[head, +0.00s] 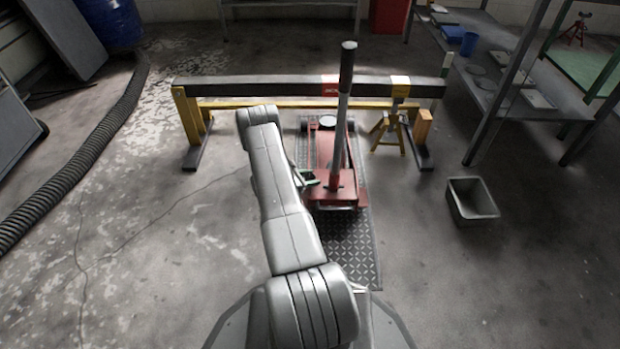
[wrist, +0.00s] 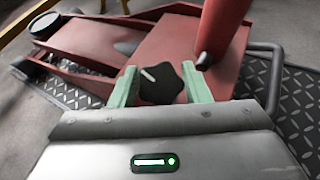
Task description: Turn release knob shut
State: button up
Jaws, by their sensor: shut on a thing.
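A red floor jack (head: 322,150) stands on a checker plate under a beam, its long handle (head: 344,105) upright. In the wrist view its red body (wrist: 92,42) and the base of the handle (wrist: 222,30) show close up. The black star-shaped release knob (wrist: 161,84) has a pale pointer mark on top, tilted toward the upper left. My gripper (wrist: 158,88) has one green finger on each side of the knob and is shut on it. In the head view the green fingers (head: 308,180) are at the jack's left side, and my arm hides part of that side.
A long beam (head: 260,87) on yellow stands crosses behind the jack. A yellow axle stand (head: 388,134) is right of it. A grey bin (head: 472,201) sits on the floor at right. A ribbed hose (head: 75,158) lies at left. Open floor lies between.

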jog(key=m+g, duration=0.2)
jog(key=m, duration=0.2)
jog(key=m+g, duration=0.2)
jog(key=m, duration=0.1)
jog(key=shift+m+h, duration=0.4)
dwell(0.3)
jog(key=o, duration=1)
jog(key=shift+c, duration=0.2)
jog(key=p+v, duration=0.3)
jog(key=v, duration=1.1)
jog(key=shift+p, duration=0.4)
jog(key=shift+w, duration=0.1)
